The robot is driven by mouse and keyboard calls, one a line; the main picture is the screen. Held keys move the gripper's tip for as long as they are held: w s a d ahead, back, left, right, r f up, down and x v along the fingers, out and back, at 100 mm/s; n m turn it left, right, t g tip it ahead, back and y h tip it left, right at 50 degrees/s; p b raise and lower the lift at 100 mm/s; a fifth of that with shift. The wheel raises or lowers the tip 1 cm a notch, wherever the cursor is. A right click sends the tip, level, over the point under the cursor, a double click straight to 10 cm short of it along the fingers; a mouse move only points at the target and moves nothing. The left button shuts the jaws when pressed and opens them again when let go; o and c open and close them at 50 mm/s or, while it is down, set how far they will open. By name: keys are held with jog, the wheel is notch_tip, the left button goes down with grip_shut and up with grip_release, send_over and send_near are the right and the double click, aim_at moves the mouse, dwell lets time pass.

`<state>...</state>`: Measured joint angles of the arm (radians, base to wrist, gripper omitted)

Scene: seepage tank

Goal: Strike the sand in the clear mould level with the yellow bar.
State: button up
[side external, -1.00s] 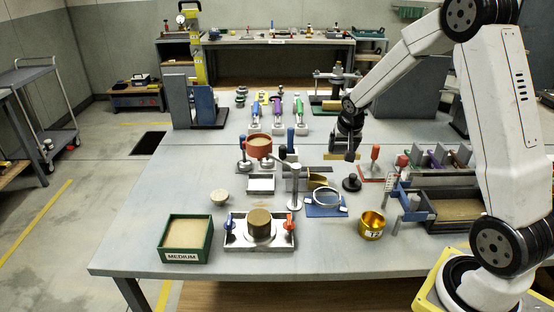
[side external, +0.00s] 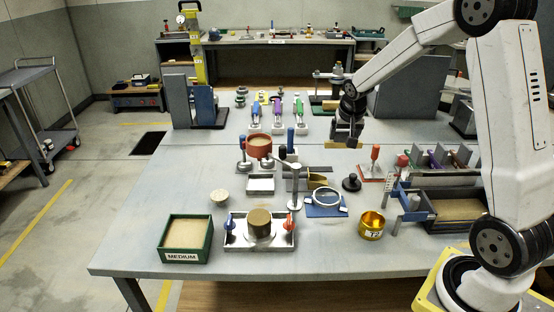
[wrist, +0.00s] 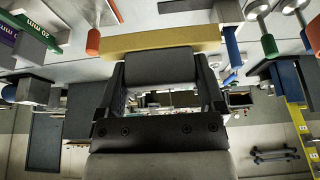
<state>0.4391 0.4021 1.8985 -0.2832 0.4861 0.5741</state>
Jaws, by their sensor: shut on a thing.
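My gripper (side external: 349,132) is shut on the yellow bar (side external: 346,143) and holds it above the far middle of the table. In the wrist view the yellow bar (wrist: 160,42) lies crosswise beyond a dark block between my fingers. What appears to be the clear mould (side external: 260,222), packed with brown sand, stands upright on a metal plate (side external: 238,240) at the front. A red clamp knob and a blue one flank it. The mould is well apart from my gripper, nearer the camera and to the left. Whether its sand stands above the rim cannot be told.
A green box of sand marked MEDIUM (side external: 186,240) is left of the plate, a brass cup (side external: 371,225) right of it. A post (side external: 294,185), a red bowl (side external: 258,146) and a blue mat with a ring (side external: 326,210) stand between.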

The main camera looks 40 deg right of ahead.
notch_tip(320, 180, up, 8)
jog(key=shift+f, duration=0.25)
jog(key=w+a, duration=0.4)
jog(key=a, duration=0.9)
jog(key=w+a, duration=0.4)
jog(key=a, duration=1)
notch_tip(320, 180, down, 14)
jog(key=shift+s+d, duration=0.25)
jog(key=shift+d, duration=0.2)
jog(key=shift+f, duration=0.1)
jog(key=shift+f, duration=1.7)
jog(key=shift+f, duration=0.6)
jog(key=shift+s+a, duration=0.15)
jog(key=shift+a, duration=0.05)
